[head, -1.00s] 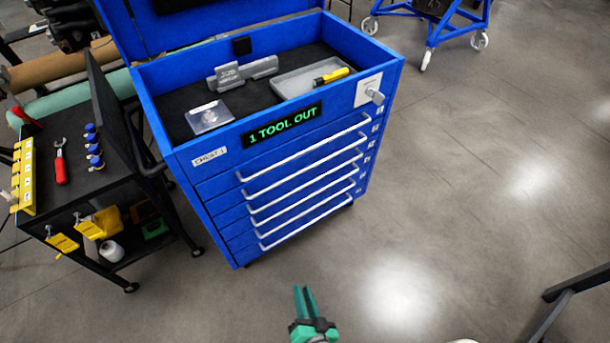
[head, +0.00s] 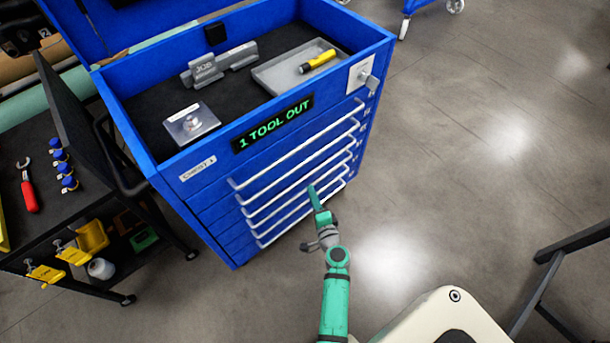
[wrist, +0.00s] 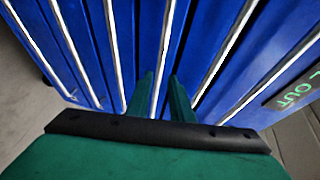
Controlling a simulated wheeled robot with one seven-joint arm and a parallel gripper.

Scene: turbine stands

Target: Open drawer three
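The blue tool chest (head: 215,205) stands upright with several shut drawers, each with a long pale bar handle. The small labels at the drawers' right ends are too small to read. My gripper (head: 313,188) is in front of the drawer fronts, right of the handles' middle. In the wrist view, its two green fingers (wrist: 160,88) are apart. Counting from the lit display, the third handle (wrist: 166,45) runs between the fingertips. I cannot tell whether the fingers touch it or how deep they reach around it.
The chest's display (head: 273,122) reads "1 TOOL OUT". Its open top holds a grey tray (head: 275,82) with a yellow-and-black tool (head: 318,62). A black cart (head: 25,145) stands close on the left.

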